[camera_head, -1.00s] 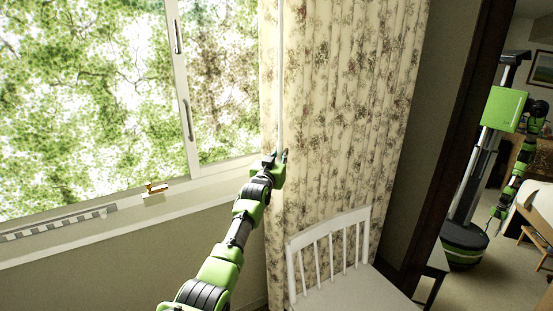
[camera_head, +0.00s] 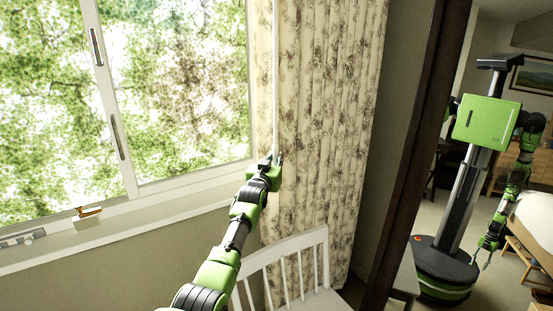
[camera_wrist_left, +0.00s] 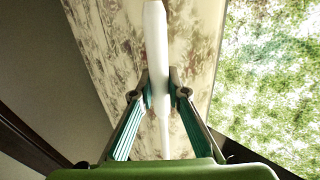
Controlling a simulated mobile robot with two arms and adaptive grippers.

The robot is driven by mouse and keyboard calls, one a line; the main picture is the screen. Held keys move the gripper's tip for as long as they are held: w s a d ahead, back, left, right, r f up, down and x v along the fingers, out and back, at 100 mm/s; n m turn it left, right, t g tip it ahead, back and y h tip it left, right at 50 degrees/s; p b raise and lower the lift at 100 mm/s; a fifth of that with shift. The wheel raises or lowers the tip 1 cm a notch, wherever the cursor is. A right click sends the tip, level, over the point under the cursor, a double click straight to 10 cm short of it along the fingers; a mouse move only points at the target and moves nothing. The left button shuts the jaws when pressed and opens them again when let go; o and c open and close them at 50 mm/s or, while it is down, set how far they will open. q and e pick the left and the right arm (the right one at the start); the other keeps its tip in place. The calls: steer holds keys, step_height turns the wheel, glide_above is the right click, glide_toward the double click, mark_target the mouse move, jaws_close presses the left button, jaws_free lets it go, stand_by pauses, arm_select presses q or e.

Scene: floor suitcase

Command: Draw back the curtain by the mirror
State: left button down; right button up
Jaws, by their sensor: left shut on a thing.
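The cream floral curtain (camera_head: 330,110) hangs in folds between the window (camera_head: 190,90) and the mirror (camera_head: 425,215) on the right. A thin white wand (camera_head: 276,75) hangs upright along the curtain's left part. My left gripper (camera_head: 273,165) is at the lower end of the wand, in front of the curtain. In the left wrist view its two fingers (camera_wrist_left: 160,95) are shut on the white wand (camera_wrist_left: 155,50), with the curtain (camera_wrist_left: 110,40) behind. My right gripper does not show directly; the mirror reflects my body and an arm.
A white chair (camera_head: 285,262) stands under the curtain, close to my left arm. A windowsill (camera_head: 150,212) runs along the left with a small orange-and-white object (camera_head: 88,212) on it. The mirror has a dark frame (camera_head: 415,140).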

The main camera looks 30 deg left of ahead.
arm_select(q)
steer(key=shift+f, duration=0.1)
steer(key=c, duration=2)
jaws_free()
steer(key=shift+o, duration=0.2)
steer(key=v, duration=1.2)
